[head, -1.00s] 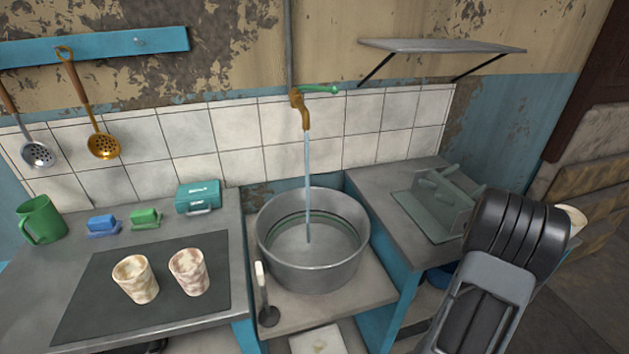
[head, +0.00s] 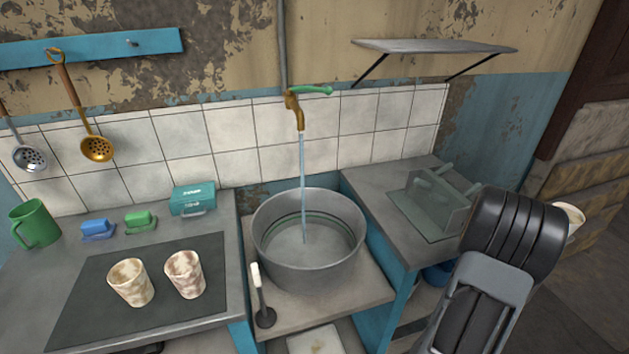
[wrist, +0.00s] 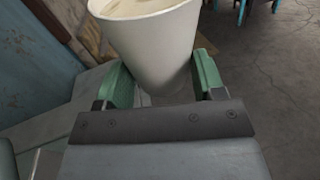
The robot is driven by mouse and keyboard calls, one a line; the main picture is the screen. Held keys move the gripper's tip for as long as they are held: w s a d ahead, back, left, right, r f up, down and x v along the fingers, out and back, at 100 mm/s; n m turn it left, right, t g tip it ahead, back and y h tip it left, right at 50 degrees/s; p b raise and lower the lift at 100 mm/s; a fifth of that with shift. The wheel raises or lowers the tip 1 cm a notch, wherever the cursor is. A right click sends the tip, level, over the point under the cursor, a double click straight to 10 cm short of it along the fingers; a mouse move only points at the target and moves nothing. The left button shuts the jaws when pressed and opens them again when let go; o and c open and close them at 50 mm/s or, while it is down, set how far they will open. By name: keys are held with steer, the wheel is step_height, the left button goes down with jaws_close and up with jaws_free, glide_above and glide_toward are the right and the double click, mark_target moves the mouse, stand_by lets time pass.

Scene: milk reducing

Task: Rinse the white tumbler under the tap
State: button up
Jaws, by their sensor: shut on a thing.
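The white tumbler (wrist: 150,45) is in my gripper (wrist: 163,85), between its two green fingers, in the wrist view. It is upright or nearly so, and something pale shows inside its rim. In the head view only a bit of the tumbler (head: 571,218) shows at the right, behind my black wrist; the fingers are hidden there. The brass tap (head: 294,110) with a green handle is on the tiled wall. A thin stream of water (head: 303,185) runs from it into a large metal basin (head: 310,268). The tumbler is well to the right of the stream.
Two brown-stained cups (head: 131,283) stand on a dark mat (head: 85,310) on the left counter. A green mug (head: 36,224), sponges and a teal box (head: 192,198) are behind. A drying rack (head: 438,205) stands on the right counter. A white-handled tool (head: 262,300) is before the basin.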

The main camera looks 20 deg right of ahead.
steer(key=shift+s+d+r+p, duration=0.1)
steer(key=shift+s+r+p, duration=0.05)
steer(key=shift+s+r, duration=0.8)
steer(key=shift+s+r+p, duration=0.15)
steer(key=shift+s+r, duration=0.55)
steer(key=shift+s, duration=0.4)
